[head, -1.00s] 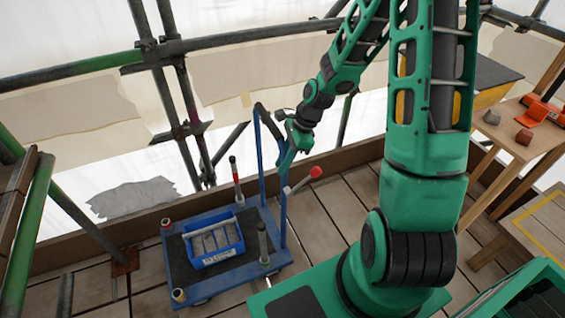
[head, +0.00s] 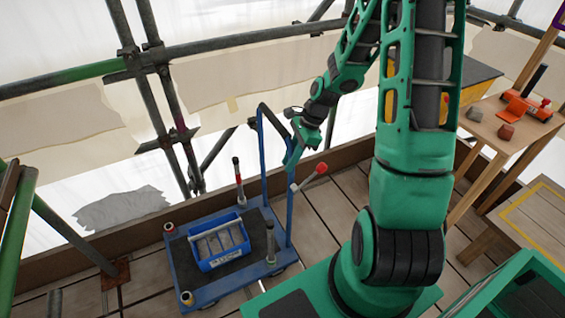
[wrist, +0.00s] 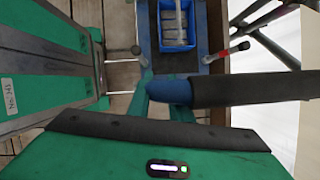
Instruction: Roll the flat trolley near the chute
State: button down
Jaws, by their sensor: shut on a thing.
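The flat trolley (head: 188,263) stands on the plank floor at lower left in the head view, with a blue frame, dark deck and short corner posts. A blue tote (head: 220,243) with grey blocks rests on its deck. My gripper (head: 290,163) is shut on the trolley's tall blue push handle (head: 264,150). In the wrist view the handle's dark grip (wrist: 250,88) crosses close to the camera, and the tote (wrist: 178,25) shows beyond. The fingertips are partly hidden. I cannot make out the chute for certain.
Scaffold tubes (head: 175,120) and a low toe board (head: 150,234) bound the floor behind the trolley. A red-knobbed lever (head: 319,169) stands out by the handle. A wooden bench (head: 520,135) with an orange tool stands at right, beside a low table with a yellow outline (head: 545,215).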

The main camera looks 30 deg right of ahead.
jog(key=d, duration=1.1)
dwell(0.4)
jog(key=d, duration=1.7)
jog(key=shift+s+d, duration=0.35)
jog(key=shift+d, duration=0.05)
dwell(0.4)
jog(key=shift+r, duration=0.1)
jog(key=d, duration=1.7)
jog(key=shift+s+d, duration=0.3)
dwell(0.4)
jog(key=c, duration=1.5)
grip_release()
jog(key=shift+c, duration=0.2)
jog(key=shift+s, duration=0.1)
